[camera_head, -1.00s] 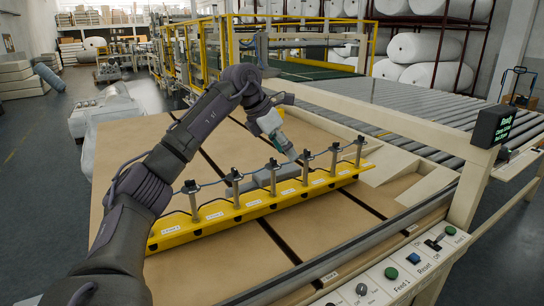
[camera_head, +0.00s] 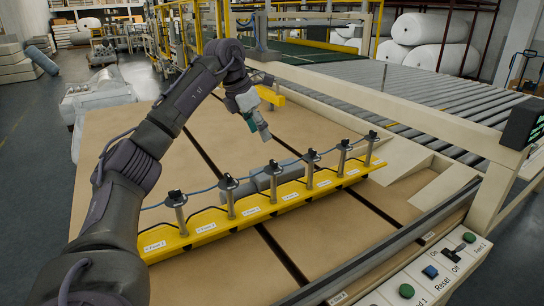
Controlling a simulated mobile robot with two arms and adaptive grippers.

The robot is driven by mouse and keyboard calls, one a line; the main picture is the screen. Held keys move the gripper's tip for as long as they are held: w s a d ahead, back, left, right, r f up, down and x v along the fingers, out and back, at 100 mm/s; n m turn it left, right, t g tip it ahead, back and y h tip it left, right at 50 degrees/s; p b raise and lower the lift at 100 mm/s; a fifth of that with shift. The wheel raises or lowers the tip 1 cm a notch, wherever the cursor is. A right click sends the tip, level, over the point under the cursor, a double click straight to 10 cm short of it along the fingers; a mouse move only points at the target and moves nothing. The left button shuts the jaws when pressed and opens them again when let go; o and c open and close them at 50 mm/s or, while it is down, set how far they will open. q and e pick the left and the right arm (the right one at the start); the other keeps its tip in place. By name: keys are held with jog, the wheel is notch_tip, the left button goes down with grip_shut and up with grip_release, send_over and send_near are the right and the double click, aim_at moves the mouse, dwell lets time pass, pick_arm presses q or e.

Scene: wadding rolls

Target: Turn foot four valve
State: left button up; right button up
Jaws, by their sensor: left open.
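A yellow bar (camera_head: 236,215) lies across the tan board and carries a row of upright metal valve posts with dark tops. A small white label sits in front of each post; the print is too small to read surely. The fourth valve from the left (camera_head: 309,172) stands upright, with a blue hose running along the row behind it. My left gripper (camera_head: 265,133) is open and empty, pointing down and right. It hangs above the board behind the row, left of the fourth valve and apart from it. My right gripper is out of view.
A grey cylinder (camera_head: 262,183) lies just behind the bar. A control panel (camera_head: 433,272) with buttons is at the lower right, beside a cream frame (camera_head: 430,125). A roller conveyor (camera_head: 400,92) runs behind. The tan board (camera_head: 110,180) is clear at left.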

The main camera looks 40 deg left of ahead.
pick_arm(q)
send_over(273, 161)
jog(key=s, duration=0.2)
notch_tip(273, 161, down, 6)
jog(key=x, duration=0.1)
jog(key=p+x, duration=0.1)
jog(key=x, duration=0.1)
jog(key=shift+w+a+f, duration=0.1)
jog(key=shift+a+f, duration=0.1)
jog(key=shift+a, duration=0.05)
jog(key=shift+w+d+f, duration=0.1)
jog(key=shift+f, duration=0.15)
jog(key=shift+w+f, duration=0.1)
jog(key=shift+f, duration=0.2)
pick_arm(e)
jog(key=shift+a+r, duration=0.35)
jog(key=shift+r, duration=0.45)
pick_arm(q)
jog(key=c, duration=0.4)
grip_shut()
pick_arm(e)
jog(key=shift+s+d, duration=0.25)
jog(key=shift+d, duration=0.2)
